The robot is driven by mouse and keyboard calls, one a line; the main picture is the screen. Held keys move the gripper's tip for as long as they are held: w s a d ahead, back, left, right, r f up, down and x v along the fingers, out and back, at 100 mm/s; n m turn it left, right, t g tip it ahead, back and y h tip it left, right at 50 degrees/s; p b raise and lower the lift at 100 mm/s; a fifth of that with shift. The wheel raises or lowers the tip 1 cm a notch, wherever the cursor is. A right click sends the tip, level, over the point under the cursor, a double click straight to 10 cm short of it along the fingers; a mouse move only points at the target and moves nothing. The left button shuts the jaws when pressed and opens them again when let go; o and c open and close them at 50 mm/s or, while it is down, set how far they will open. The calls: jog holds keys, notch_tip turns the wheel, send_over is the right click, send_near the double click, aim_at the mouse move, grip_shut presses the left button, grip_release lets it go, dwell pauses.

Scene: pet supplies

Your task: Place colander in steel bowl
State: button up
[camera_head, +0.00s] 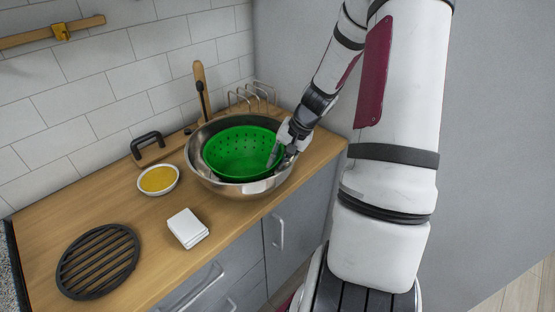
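The green colander (235,150) sits within the opening of the steel bowl (215,187), with its perforated inside facing up. The bowl's rim shows around it at the left and front. Whether the colander rests on the bowl's bottom or is held slightly above it cannot be told. My gripper (280,156) is at the colander's right rim, reaching down from the upper right. One finger shows inside the colander wall and the other parts are just outside it. How tightly the fingers close on the rim is not clear.
The wooden counter (120,210) also holds a small bowl of yellow food (158,179), white square coasters (187,228), a black round grate (98,261), a black handle (148,144) and a wire rack (252,97). A tiled wall stands behind; a grey wall is at right.

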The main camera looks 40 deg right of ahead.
jog(key=shift+r, duration=0.1)
jog(key=v, duration=1)
jog(key=shift+s+d+r, duration=0.1)
jog(key=shift+r, duration=0.2)
jog(key=s+a+r+n+g+h, duration=0.1)
jog(key=a+r+n, duration=0.2)
jog(key=a+r, duration=0.4)
jog(key=s+a+r+n+h, duration=0.1)
jog(key=a+r+n, duration=0.3)
jog(key=a, duration=0.6)
jog(key=s+a+r+n+t, duration=0.2)
jog(key=s+a+r+n, duration=0.2)
jog(key=s+a, duration=0.7)
notch_tip(320, 180, up, 2)
jog(key=shift+s+r+n+h, duration=0.15)
jog(key=shift+r+n+h, duration=0.05)
jog(key=shift+n+h, duration=0.1)
